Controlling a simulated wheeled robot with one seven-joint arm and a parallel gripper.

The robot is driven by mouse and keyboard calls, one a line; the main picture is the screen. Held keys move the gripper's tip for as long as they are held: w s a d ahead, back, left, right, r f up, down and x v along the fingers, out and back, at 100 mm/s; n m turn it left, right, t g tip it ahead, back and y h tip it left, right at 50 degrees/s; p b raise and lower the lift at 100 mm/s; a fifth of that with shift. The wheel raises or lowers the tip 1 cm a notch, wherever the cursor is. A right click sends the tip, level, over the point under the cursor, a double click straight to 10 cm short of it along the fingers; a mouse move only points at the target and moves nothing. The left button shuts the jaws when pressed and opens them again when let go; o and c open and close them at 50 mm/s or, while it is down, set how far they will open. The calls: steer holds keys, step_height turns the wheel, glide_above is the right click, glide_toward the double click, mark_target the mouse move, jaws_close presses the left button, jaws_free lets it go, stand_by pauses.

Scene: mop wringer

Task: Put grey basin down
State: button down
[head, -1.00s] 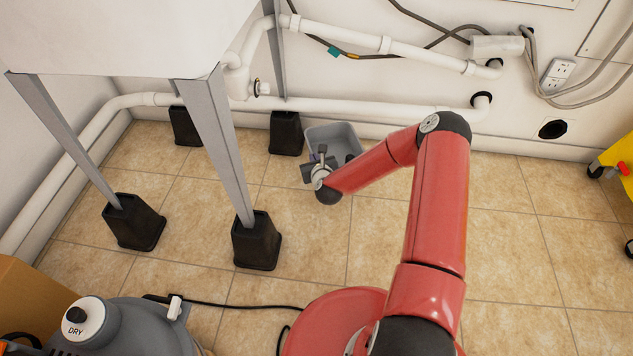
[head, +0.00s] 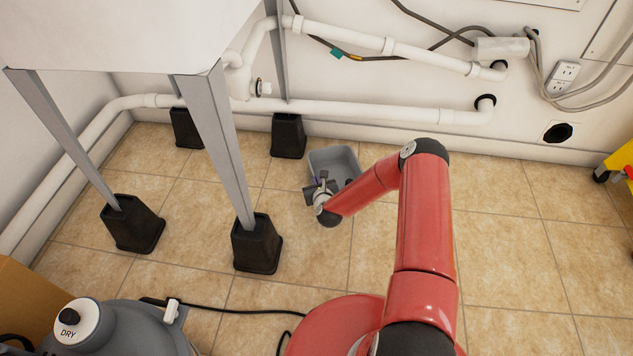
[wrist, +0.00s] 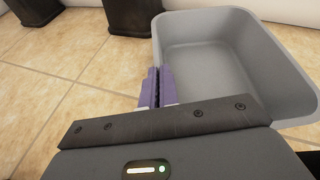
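The grey basin (head: 340,160) is an open, rectangular tub near the back wall, right of a black leg foot. It looks upright, on or just above the tiled floor; I cannot tell whether it touches. My gripper (head: 322,184) is at its near left side. In the wrist view the basin (wrist: 203,58) fills the upper right and looks empty. There the purple fingers of my gripper (wrist: 157,88) are close together at the basin's near left rim, with the wall between them. The gripped bit of rim is hidden by the fingers.
Black feet (head: 288,136) under the metal-legged white unit (head: 110,35) stand to the left. White pipes (head: 380,113) run along the back wall. A yellow object (head: 618,160) is at the right edge. Tiled floor (head: 510,235) is clear to the right.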

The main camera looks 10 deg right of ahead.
steer(key=c, duration=1.7)
jaws_free()
